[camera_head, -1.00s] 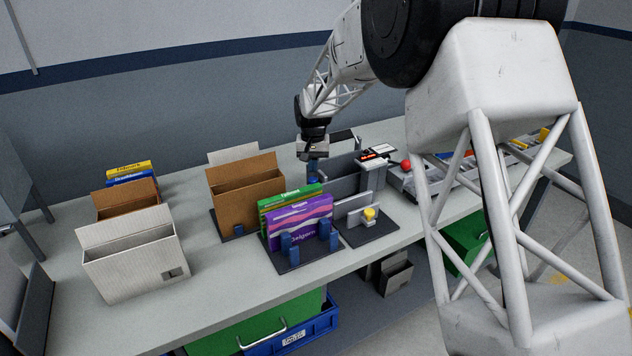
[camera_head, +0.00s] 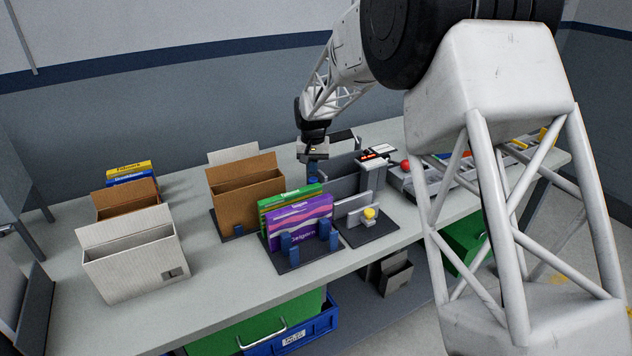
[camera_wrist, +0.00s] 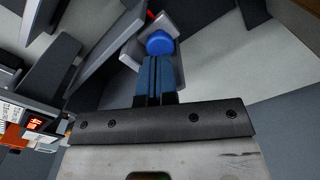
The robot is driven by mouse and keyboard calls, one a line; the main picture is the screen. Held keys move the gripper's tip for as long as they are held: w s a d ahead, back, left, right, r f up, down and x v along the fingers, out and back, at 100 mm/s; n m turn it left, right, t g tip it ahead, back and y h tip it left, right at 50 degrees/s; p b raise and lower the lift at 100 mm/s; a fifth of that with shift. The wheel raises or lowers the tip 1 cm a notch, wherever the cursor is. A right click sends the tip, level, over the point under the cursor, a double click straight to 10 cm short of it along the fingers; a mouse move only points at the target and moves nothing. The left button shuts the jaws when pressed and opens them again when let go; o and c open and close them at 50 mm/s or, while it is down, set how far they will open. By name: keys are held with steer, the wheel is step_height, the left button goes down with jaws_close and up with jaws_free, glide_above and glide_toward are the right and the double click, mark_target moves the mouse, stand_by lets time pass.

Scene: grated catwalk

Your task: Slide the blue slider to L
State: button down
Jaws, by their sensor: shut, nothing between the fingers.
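The blue slider shows in the wrist view as a round blue knob (camera_wrist: 160,43) on a pale grey mount with a small red mark beside it. My gripper (camera_wrist: 157,64) has its two blue fingers pressed together with nothing between them. The fingertips overlap the near edge of the knob in that view; I cannot tell whether they touch it. In the head view my gripper (camera_head: 312,172) points down behind the purple box, near the grey upright panels. The slider's track and any L mark cannot be made out.
Grey panels and a device with a red display (camera_wrist: 36,124) stand left of my fingers in the wrist view. The table's left front (camera_head: 120,318) is clear.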

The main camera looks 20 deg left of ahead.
steer(key=shift+f, duration=0.6)
stand_by(0.5)
steer(key=shift+s+a, duration=1.75)
stand_by(2.0)
steer(key=shift+r, duration=0.2)
steer(key=shift+r, duration=2.8)
steer(key=shift+d, duration=0.1)
